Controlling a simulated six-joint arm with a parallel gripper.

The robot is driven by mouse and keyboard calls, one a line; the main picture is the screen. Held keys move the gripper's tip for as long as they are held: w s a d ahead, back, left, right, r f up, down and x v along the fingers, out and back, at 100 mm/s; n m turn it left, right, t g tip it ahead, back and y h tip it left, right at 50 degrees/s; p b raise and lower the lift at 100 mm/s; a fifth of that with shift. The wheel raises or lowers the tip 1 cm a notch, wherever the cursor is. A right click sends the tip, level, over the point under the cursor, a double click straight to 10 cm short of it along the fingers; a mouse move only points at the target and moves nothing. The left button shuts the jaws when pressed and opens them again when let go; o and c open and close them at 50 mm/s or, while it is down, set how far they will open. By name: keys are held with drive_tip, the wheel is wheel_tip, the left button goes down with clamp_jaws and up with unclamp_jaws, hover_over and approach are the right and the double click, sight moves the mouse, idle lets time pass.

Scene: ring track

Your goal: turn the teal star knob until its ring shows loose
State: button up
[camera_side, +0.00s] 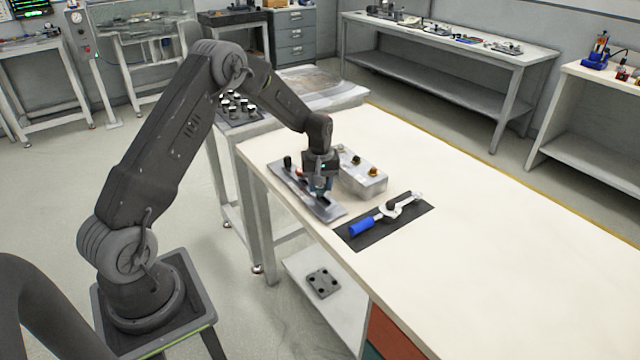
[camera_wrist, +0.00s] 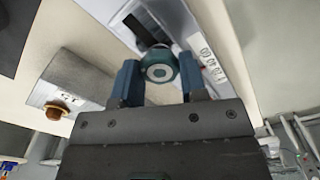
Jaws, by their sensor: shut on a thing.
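The teal star knob (camera_wrist: 158,72) sits between the two blue fingers of my gripper (camera_wrist: 160,84) in the wrist view. Its round top shows a pale ring around a grey centre. My gripper is shut on it. In the side view my gripper (camera_side: 321,188) is low over a grey metal plate (camera_side: 331,211) on the bench, and it mostly hides the knob. The plate also shows in the wrist view, with a dark slot (camera_wrist: 145,30) and a strip of printed numbers (camera_wrist: 210,62) beside the knob. I cannot tell whether the ring reads loose.
A grey block (camera_side: 365,184) with amber-topped fittings stands close to the right of my gripper. A black knob (camera_side: 288,162) rises from the plate's far end. A blue-handled tool (camera_side: 362,227) lies on a dark mat (camera_side: 410,217). The bench's right side is clear.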

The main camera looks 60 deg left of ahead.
drive_tip(key=o, duration=0.9)
drive_tip(key=shift+f, duration=0.15)
drive_tip(key=shift+o, duration=0.2)
wheel_tip(320, 180, up, 14)
drive_tip(key=shift+d, duration=0.1)
drive_tip(key=s+d+r+m+t, duration=0.3)
drive_tip(key=s+d+r+m, duration=0.3)
drive_tip(key=s+d+r, duration=0.6)
drive_tip(key=s+d+m+t, duration=0.2)
drive_tip(key=s+d+m, duration=0.4)
drive_tip(key=s, duration=0.9)
drive_tip(key=d, duration=0.2)
drive_tip(key=shift+s+d+t, duration=0.15)
drive_tip(key=shift+d+t, duration=0.15)
drive_tip(key=shift+d, duration=0.05)
